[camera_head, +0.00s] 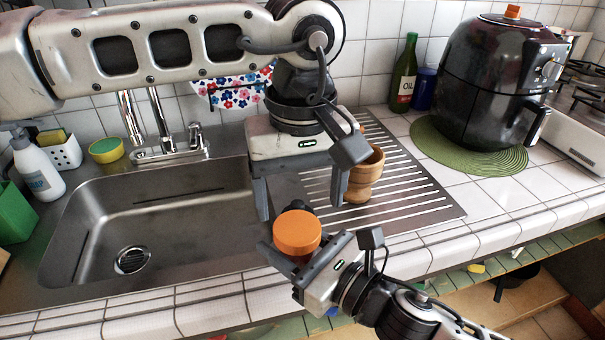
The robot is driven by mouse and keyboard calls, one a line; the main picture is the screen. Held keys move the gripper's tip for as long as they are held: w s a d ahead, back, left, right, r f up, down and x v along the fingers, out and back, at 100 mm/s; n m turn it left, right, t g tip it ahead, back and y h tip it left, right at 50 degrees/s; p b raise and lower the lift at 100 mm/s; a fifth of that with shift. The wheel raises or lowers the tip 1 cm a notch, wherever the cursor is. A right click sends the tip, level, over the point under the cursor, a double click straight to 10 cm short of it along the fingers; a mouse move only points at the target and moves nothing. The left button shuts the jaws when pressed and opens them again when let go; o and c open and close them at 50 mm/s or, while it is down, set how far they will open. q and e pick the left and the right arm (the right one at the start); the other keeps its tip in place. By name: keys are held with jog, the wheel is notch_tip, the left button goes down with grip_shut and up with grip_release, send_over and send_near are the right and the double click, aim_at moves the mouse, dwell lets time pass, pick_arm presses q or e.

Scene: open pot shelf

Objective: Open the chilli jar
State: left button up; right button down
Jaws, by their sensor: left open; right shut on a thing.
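The chilli jar shows mainly as its round orange lid (297,232); the jar's body is mostly hidden below the lid and behind my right gripper. My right gripper (290,258) is shut on the jar and holds it near the front edge of the sink counter. My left gripper (302,200) is open and points down from above. Its two fingers are apart, just above and behind the orange lid. I cannot tell whether they touch the lid.
A metal sink (160,215) lies to the left, and its ribbed drainboard (415,195) bears a wooden mortar (365,175). A black air fryer (490,85) stands on a green mat (440,150). An oil bottle (403,75) stands at the back. Tiled counter (490,195) at right is clear.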

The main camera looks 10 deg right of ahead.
aim_at(301, 227)
pick_arm(q)
notch_tip(301, 227, down, 5)
jog(key=shift+r, duration=0.1)
dwell(0.3)
